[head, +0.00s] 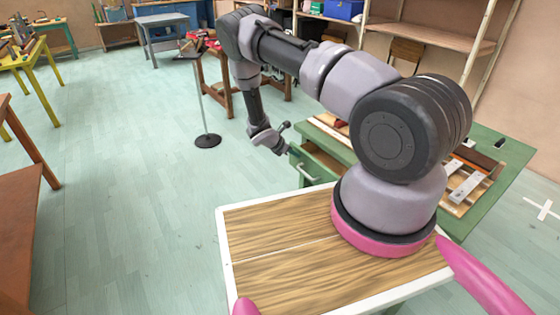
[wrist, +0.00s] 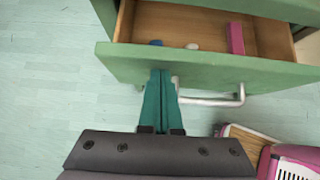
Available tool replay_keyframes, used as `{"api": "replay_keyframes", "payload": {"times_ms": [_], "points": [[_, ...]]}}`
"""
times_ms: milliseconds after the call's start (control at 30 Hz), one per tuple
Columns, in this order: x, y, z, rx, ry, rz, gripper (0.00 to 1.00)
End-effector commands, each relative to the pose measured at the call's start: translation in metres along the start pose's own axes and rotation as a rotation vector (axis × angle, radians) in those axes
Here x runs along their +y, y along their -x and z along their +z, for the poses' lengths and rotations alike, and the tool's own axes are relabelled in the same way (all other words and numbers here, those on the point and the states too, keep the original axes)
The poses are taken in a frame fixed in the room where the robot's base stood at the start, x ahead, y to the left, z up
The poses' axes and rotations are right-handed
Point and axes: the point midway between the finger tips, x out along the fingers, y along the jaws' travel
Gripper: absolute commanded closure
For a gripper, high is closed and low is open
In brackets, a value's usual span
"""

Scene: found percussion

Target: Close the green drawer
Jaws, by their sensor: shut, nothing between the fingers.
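The green drawer (head: 318,172) stands open, pulled out of the green-topped workbench (head: 487,205). In the wrist view the drawer front (wrist: 120,64) crosses the upper part of the picture, with the wooden inside showing behind it. Its silver bar handle (wrist: 238,99) sits on the outer face, right of my fingers. My gripper (wrist: 160,74) has its teal fingers together with nothing between them. The fingertips overlap the drawer front left of the handle; I cannot tell whether they touch it. In the head view my gripper (head: 282,147) is close beside the drawer front.
Inside the drawer lie a pink block (wrist: 235,38), a white piece (wrist: 192,46) and a blue piece (wrist: 155,42). A black-based stand (head: 207,141) is on the floor to the left. Open floor lies in front of the drawer.

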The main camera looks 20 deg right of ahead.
Motion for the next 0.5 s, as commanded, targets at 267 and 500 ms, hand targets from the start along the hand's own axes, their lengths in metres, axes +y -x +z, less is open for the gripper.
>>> {"api": "replay_keyframes", "payload": {"times_ms": [267, 500], "points": [[-0.001, -0.043, 0.043, -0.001, -0.002, -0.001, 1.0], [0.0, -0.063, 0.062, 0.0, 0.0, 0.0, 1.0]]}}
